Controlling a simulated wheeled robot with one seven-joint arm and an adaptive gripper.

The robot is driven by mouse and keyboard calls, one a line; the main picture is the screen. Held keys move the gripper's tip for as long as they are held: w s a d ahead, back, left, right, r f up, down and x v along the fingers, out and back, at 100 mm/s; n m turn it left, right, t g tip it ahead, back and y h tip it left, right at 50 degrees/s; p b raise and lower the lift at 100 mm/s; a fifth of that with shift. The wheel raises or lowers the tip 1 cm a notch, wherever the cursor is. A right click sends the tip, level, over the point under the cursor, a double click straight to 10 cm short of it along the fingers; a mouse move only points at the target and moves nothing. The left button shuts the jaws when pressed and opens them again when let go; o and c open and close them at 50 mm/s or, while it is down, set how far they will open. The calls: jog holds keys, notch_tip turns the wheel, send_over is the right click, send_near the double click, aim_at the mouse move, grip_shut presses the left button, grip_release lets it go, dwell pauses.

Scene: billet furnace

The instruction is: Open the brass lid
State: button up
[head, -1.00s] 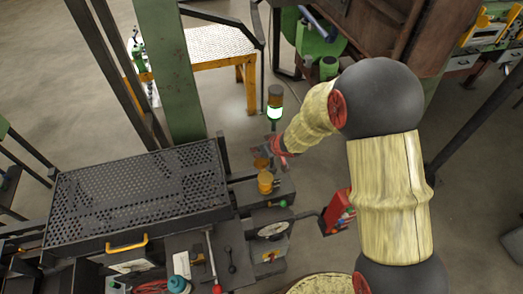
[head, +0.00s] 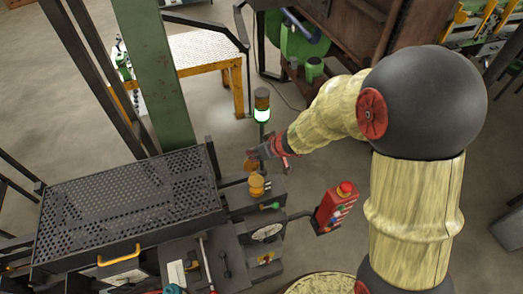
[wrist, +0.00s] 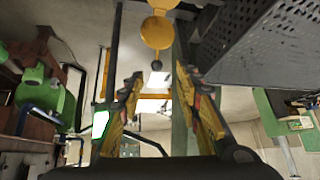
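A brass cup-like fitting (head: 257,185) stands on the dark machine block right of the perforated plate. A round brass disc (head: 251,164), which looks like the lid, shows just beyond it. In the wrist view the disc (wrist: 157,32) is near the top centre, joined to more brass (wrist: 163,4) at the frame edge. It appears swung back from the fitting, though its exact angle is unclear. My gripper (head: 268,149) is beside the disc, on its right and far side. In the wrist view its fingers (wrist: 162,88) are spread, with nothing between them and no visible contact with the disc.
A perforated plate box (head: 130,200) with a yellow handle is left of the fitting. A signal lamp post (head: 262,105) stands close behind my gripper. A red control box (head: 337,207) is to the right. A green column (head: 155,70) rises behind the plate.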

jog(key=shift+v, duration=1.7)
jog(key=shift+c, duration=0.3)
